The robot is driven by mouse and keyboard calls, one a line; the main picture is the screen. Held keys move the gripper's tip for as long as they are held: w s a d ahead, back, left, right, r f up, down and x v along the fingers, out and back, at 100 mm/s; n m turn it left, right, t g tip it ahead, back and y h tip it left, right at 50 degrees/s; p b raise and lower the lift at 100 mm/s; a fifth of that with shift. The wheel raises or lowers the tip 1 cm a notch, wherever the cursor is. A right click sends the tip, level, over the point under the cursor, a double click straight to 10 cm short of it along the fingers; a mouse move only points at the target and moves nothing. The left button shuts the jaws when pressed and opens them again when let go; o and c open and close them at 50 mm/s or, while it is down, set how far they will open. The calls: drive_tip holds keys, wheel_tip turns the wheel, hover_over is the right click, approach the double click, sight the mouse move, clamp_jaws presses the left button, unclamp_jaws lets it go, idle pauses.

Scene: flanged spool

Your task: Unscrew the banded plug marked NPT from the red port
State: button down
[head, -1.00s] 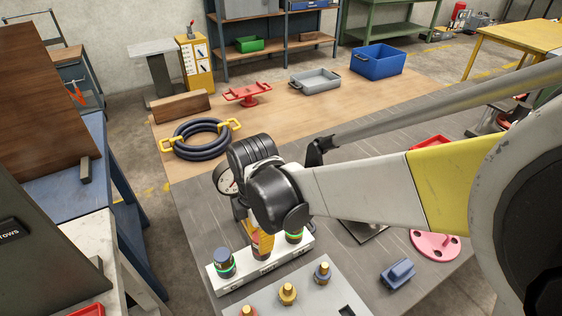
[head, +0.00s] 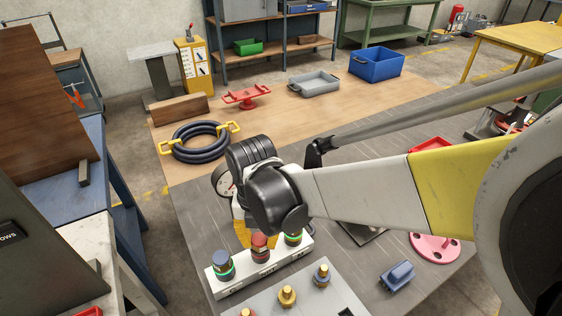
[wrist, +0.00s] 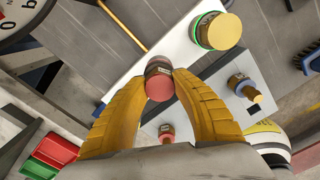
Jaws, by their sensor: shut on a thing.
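The red-topped plug (head: 260,243) with a dark band stands at the middle place of the white block (head: 238,283). In the wrist view the same plug (wrist: 159,80) shows its red end and a small label, too small to read. My gripper (wrist: 158,88) is shut on this plug, one yellow finger on each side. In the head view the yellow fingers (head: 243,232) are partly hidden by my wrist. The port under the plug is hidden, so I cannot tell how deep the plug sits.
A grey plate in front holds several brass-ended fittings (head: 287,295). A round gauge (head: 222,180) stands close behind. A blue part (head: 397,274) lies at right.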

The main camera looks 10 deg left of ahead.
drive_tip(key=c, duration=1)
unclamp_jaws()
drive_tip(key=shift+c, duration=0.2)
drive_tip(key=m, duration=0.4)
drive_tip(key=shift+m, duration=0.3)
drive_tip(key=m, duration=1.2)
drive_tip(key=shift+m, duration=0.4)
drive_tip(key=m, duration=0.6)
